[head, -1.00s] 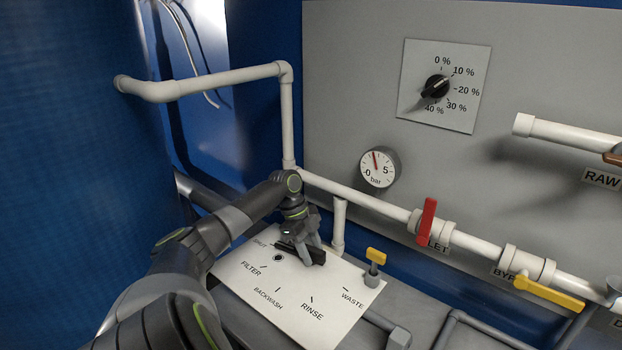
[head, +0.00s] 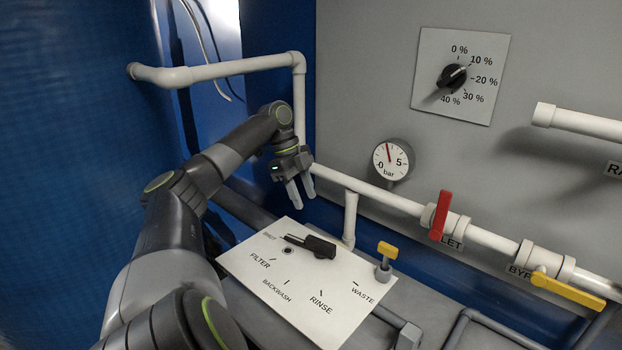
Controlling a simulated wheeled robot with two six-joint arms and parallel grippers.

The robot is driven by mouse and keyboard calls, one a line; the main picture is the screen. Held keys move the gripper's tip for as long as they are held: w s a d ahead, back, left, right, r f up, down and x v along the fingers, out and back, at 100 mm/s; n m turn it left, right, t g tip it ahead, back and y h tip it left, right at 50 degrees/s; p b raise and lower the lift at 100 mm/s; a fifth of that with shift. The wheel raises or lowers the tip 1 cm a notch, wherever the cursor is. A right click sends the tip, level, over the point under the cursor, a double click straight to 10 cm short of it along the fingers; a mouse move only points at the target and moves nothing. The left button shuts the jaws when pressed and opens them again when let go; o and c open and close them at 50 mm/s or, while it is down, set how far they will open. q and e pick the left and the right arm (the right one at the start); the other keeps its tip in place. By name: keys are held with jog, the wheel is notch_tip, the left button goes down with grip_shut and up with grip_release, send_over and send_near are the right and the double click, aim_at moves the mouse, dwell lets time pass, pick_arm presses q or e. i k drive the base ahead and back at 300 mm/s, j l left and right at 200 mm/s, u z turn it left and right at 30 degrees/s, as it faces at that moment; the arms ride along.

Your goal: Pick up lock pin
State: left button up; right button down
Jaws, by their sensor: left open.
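The likely lock pin is a small yellow-topped pin (head: 387,249) standing upright in a grey socket (head: 383,271) at the right edge of the white selector plate (head: 318,310). A black selector handle (head: 315,245) lies across the upper part of that plate, near a small dark hole. My left gripper (head: 301,203) is open and empty. It hangs above and behind the plate's far edge, up and left of the yellow-topped pin and apart from it. My right gripper is not in view.
A white pipe (head: 385,196) runs along the grey wall behind, with a red valve handle (head: 440,215) and a yellow valve handle (head: 567,289). A pressure gauge (head: 392,160) sits above the pipe. A vertical white pipe (head: 350,218) stands between gripper and pin.

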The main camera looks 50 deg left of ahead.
aim_at(387, 251)
jog(key=k, duration=1)
